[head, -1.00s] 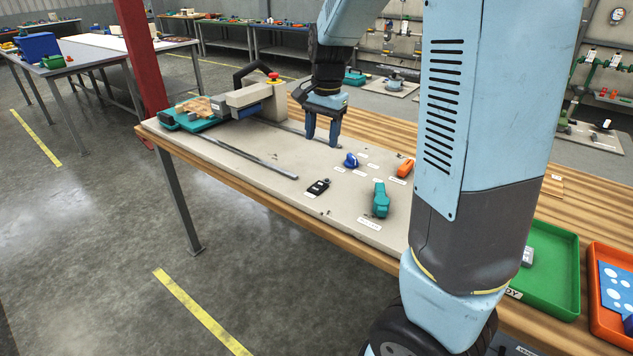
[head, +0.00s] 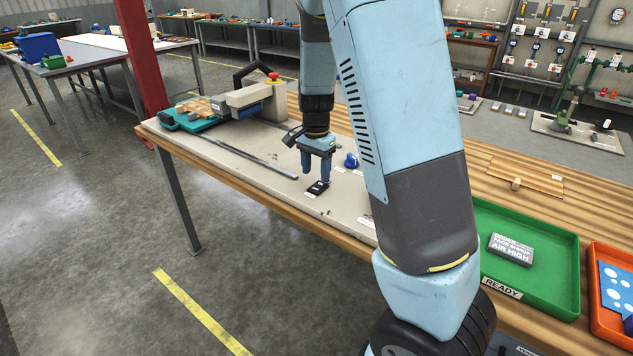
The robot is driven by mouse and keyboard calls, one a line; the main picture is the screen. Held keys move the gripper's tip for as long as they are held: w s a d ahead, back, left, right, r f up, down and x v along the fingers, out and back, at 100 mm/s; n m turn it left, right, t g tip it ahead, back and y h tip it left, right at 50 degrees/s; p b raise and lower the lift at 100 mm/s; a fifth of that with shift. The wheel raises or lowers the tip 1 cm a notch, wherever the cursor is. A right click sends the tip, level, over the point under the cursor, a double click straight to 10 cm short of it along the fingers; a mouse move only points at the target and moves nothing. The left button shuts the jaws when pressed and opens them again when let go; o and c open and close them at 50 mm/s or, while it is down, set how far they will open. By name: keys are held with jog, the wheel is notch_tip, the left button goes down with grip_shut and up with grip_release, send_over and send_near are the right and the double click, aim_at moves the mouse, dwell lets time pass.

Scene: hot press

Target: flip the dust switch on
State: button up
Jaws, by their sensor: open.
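A small black switch (head: 318,188) lies on the pale panel (head: 258,172) of the workbench, near the panel's front edge. A white label sits beside it, too small to read. My gripper (head: 316,175) points down over the black switch with its fingers open and apart. Its fingertips are close above or at the switch's far side; I cannot tell whether they touch. A blue knob (head: 351,160) stands to the right of the gripper. My arm hides the orange and teal controls on the right of the panel.
A grey press with a red button (head: 273,76) and a teal base (head: 190,116) stands at the panel's far left. A metal rod (head: 262,164) lies along the panel. A green tray (head: 555,275) holding a grey block (head: 511,249) and an orange tray (head: 597,318) are at right.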

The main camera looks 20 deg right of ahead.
aim_at(316, 187)
jog(key=shift+f, duration=2.25)
jog(key=shift+c, duration=0.3)
jog(key=c, duration=1)
jog(key=shift+d, duration=0.15)
jog(key=shift+w+d+r+g+y, duration=0.1)
jog(key=shift+w+g+y, duration=0.05)
jog(key=shift+g+y, duration=0.35)
jog(key=shift+w+d+g+y, duration=0.1)
jog(key=shift+g+y, duration=0.2)
jog(key=shift+y, duration=0.3)
jog(key=o, duration=1.1)
jog(key=shift+c, duration=0.2)
